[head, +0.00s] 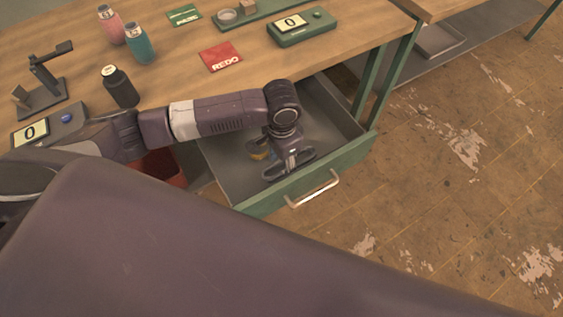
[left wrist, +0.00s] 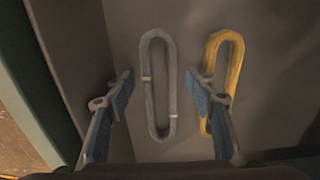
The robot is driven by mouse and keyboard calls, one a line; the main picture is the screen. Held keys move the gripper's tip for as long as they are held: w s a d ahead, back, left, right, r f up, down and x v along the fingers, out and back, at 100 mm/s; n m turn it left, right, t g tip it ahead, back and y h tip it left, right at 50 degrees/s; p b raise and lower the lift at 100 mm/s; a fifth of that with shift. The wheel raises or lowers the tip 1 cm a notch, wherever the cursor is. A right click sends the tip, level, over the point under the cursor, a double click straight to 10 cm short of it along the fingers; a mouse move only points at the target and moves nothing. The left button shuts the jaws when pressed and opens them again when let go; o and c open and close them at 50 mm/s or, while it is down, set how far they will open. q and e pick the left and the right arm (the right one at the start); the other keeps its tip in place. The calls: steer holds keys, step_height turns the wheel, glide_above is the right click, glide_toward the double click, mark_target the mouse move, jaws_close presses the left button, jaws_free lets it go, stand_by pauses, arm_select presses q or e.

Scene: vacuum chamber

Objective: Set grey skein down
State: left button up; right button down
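The grey skein (left wrist: 158,88) is a long narrow loop with light ties, lying on the drawer floor in the left wrist view. My left gripper (left wrist: 163,84) is open, with one finger on each side of the grey skein and gaps between. A yellow skein (left wrist: 236,55) lies to its right, partly behind the right finger. In the head view my left gripper (head: 288,163) reaches down into the open drawer (head: 335,125); the grey skein cannot be made out there. The right gripper does not show.
The drawer front with its handle (head: 312,190) stands out from the wooden bench. On the bench are a red card (head: 221,56), a green scale (head: 302,28), a black bottle (head: 120,87), and pink and teal bottles. A red bin (head: 163,166) is beside the drawer.

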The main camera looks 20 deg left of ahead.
mark_target(282, 169)
arm_select(q)
step_height(282, 169, up, 12)
steer(key=shift+r+p, duration=0.15)
steer(key=shift+p, duration=0.2)
stand_by(0.7)
